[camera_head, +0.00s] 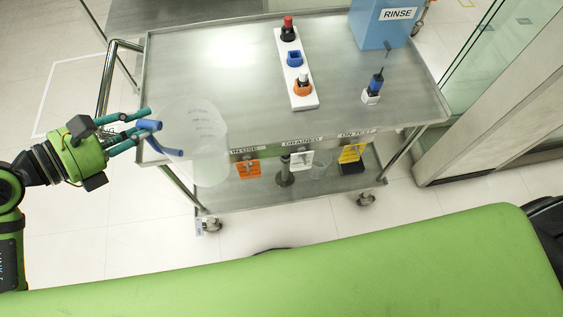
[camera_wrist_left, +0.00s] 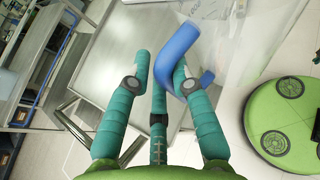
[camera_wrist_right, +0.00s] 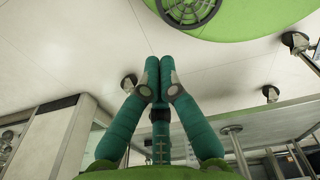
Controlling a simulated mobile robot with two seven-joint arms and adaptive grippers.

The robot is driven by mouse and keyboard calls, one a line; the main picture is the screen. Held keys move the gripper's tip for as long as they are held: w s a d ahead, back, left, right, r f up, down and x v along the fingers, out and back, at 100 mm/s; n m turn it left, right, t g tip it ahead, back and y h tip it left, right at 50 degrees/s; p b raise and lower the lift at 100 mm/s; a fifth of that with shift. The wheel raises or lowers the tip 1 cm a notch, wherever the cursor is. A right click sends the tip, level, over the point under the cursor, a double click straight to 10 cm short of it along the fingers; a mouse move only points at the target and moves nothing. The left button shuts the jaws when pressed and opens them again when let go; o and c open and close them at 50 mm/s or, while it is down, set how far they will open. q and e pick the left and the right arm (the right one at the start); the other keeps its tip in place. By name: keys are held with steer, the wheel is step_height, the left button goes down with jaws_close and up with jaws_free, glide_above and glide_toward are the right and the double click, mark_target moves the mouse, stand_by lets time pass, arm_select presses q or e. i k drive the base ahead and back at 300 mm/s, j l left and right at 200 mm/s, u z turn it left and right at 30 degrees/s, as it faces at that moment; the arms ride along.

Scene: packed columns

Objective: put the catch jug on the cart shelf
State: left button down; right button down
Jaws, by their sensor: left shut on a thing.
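The catch jug (camera_head: 206,145) is a clear, see-through jug with a blue handle (camera_head: 166,148). My left gripper (camera_head: 148,131) is shut on the blue handle, at the left end of the steel cart (camera_head: 190,85). In the left wrist view the handle (camera_wrist_left: 182,45) lies between the fingers and the faint clear body (camera_wrist_left: 245,40) is to the right. The jug overlaps the cart's front left corner in the head view; I cannot tell its height. The lower cart shelf (camera_head: 240,197) shows under the top. My right gripper (camera_wrist_right: 160,75) is shut and empty.
On the cart top stand a white rack (camera_head: 299,75) with several coloured fittings, a blue RINSE container (camera_head: 378,25) and a small blue-and-white device (camera_head: 372,92). Labels line the front edge.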

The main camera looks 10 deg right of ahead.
mark_target(237, 178)
steer(key=z, duration=1.35)
steer(key=k+j+z, duration=0.15)
steer(key=j, duration=0.3)
steer(key=k+j+z, duration=0.15)
steer(key=k+j, duration=0.2)
steer(key=k+j+z, duration=0.1)
steer(key=k+j, duration=0.2)
steer(key=j, duration=0.2)
steer(key=k+j, duration=0.3)
steer(key=j, duration=0.2)
steer(key=k+j, duration=0.35)
steer(key=j, duration=0.15)
